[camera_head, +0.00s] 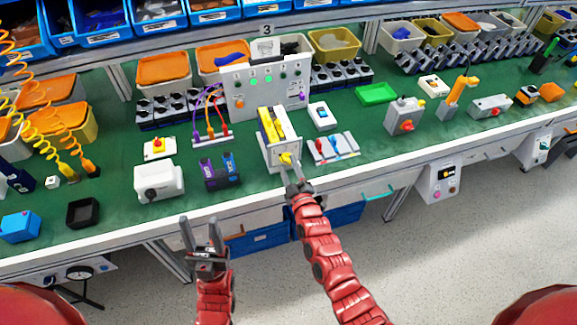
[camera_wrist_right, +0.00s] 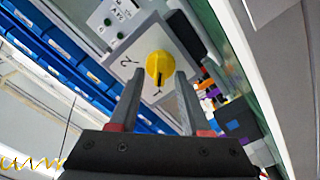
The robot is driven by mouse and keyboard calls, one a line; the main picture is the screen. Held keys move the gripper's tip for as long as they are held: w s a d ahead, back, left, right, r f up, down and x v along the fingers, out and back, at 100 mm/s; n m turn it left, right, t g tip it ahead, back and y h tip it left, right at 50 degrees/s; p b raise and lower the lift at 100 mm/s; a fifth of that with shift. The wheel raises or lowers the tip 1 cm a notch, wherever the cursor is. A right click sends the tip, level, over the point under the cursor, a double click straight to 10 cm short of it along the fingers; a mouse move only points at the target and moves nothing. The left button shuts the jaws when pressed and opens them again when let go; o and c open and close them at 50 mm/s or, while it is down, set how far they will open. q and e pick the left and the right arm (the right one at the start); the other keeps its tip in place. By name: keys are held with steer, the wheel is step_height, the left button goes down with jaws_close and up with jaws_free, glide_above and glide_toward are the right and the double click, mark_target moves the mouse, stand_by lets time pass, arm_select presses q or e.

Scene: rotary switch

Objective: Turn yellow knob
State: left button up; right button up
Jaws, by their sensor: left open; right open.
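The yellow knob (camera_head: 286,159) is on the front face of a light grey switch box (camera_head: 268,149) with a yellow top, near the bench's front edge. In the right wrist view the yellow knob (camera_wrist_right: 159,68) is round with a dark mark on it, on a pale plate. My right gripper (camera_head: 297,182) is just in front of the knob; in the wrist view its open fingers (camera_wrist_right: 158,90) point at the knob's two sides. I cannot tell whether they touch it. My left gripper (camera_head: 201,226) is open and empty, in front of the bench at lower left.
A white box with a dark knob (camera_head: 158,181) and a purple and blue holder (camera_head: 220,171) stand left of the switch box. A tray with switches (camera_head: 333,147) is to its right. A panel with green lights (camera_head: 265,88) stands behind.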

jaws_close()
stand_by(0.3)
stand_by(0.3)
